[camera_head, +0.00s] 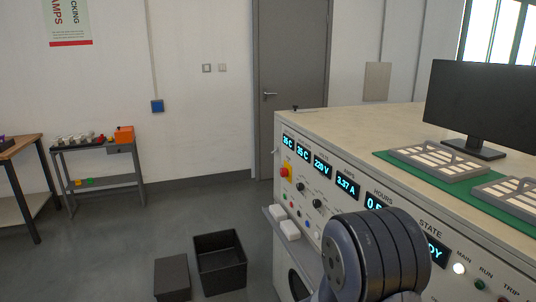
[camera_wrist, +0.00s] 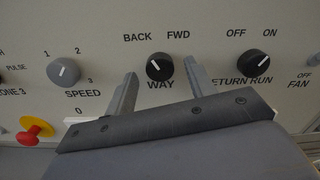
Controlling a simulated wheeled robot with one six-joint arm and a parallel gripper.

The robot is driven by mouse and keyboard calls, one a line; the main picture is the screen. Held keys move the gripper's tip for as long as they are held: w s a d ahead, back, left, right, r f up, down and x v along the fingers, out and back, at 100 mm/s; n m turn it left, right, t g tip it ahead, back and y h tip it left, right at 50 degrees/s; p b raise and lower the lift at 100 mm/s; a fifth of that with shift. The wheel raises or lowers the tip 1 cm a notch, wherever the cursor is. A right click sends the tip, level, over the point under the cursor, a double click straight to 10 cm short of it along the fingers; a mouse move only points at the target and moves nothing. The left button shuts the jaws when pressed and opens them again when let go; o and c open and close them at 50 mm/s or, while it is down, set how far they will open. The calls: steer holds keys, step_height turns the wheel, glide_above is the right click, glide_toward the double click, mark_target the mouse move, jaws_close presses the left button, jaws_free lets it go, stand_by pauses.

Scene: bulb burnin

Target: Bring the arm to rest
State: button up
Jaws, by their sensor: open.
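My gripper (camera_wrist: 160,70) shows in the wrist view with its two grey fingers spread apart and nothing held between them. The fingertips point at the control panel (camera_wrist: 215,20), on either side of the black BACK/FWD knob (camera_wrist: 159,67). I cannot tell whether they touch the panel. In the head view my dark arm (camera_head: 375,255) stands in front of the panel at the lower right. My gripper is hidden there behind the arm.
A grey SPEED knob (camera_wrist: 64,72), a black OFF/ON knob (camera_wrist: 262,66) and a red stop button (camera_wrist: 36,128) surround the gripper. The bench top (camera_head: 345,122) carries a monitor (camera_head: 480,105) and trays.

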steer(key=a+m+b, duration=0.1)
steer(key=m+b, duration=0.3)
steer(key=b, duration=0.1)
steer(key=s+a+m+b, duration=0.1)
steer(key=a+m+b, duration=0.1)
steer(key=m+b, duration=0.2)
steer(key=a+m+b, duration=0.1)
steer(key=m+b, duration=0.3)
steer(key=b, duration=0.2)
steer(key=shift+s+a+b, duration=0.25)
steer(key=shift+b, duration=0.15)
stand_by(0.5)
stand_by(0.4)
